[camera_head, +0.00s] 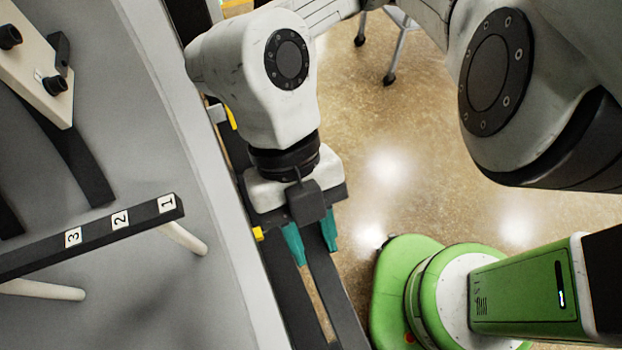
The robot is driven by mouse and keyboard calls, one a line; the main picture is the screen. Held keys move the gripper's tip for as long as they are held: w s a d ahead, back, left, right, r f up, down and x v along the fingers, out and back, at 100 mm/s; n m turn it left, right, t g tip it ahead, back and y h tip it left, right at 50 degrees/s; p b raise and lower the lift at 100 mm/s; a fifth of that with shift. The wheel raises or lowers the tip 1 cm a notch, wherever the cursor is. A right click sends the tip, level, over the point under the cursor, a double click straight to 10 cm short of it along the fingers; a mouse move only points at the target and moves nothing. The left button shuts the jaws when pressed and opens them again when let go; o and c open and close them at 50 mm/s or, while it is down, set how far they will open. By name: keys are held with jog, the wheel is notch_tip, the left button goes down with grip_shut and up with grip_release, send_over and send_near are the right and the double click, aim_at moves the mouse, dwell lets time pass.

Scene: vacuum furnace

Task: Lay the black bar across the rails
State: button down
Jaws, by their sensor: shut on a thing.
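My gripper (311,238), with teal fingers, points down at the lower middle of the view. It appears shut on a black bar (333,290), which runs from between the fingers to the bottom edge. The wrist hides the bar's far end. To the left, in the grey furnace chamber, a black crosspiece with white labels 1, 2 and 3 (92,236) lies above pale rods (183,238). I cannot tell which parts are the rails. The held bar is outside the chamber, right of its pale rim.
The chamber's pale rim (217,205) separates its grey interior from my gripper. A dark strip (285,300) runs beside the held bar. A cream block with black knobs (42,72) is at upper left. Speckled floor (400,150) is open, with stand legs (398,50) at the top.

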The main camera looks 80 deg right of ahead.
jog(key=shift+w+a+f+p, duration=0.95)
jog(key=shift+w+a, duration=2.5)
jog(key=shift+w, duration=1.6)
jog(key=shift+w+a+f+p, duration=0.6)
jog(key=shift+w+a+f, duration=0.6)
jog(key=shift+w+a, duration=3)
jog(key=shift+w+d+f+b, duration=0.3)
jog(key=shift+f+b, duration=0.2)
jog(key=shift+f, duration=0.2)
jog(key=shift+w+d+f+b, duration=0.25)
jog(key=shift+f+b, duration=0.2)
jog(key=shift+f, duration=0.3)
jog(key=shift+w+d+f+b, duration=0.3)
jog(key=shift+f+b, duration=0.2)
jog(key=shift+f, duration=0.2)
jog(key=shift+f+b, duration=0.3)
jog(key=shift+f, duration=0.2)
jog(key=c, duration=0.7)
grip_release()
jog(key=shift+s, duration=0.1)
jog(key=shift+c, duration=0.2)
jog(key=shift+f, duration=0.1)
jog(key=shift+d, duration=0.1)
jog(key=b+v, duration=0.1)
jog(key=v, duration=0.9)
jog(key=shift+r+b, duration=0.35)
jog(key=shift+r, duration=0.05)
jog(key=shift+d, duration=0.1)
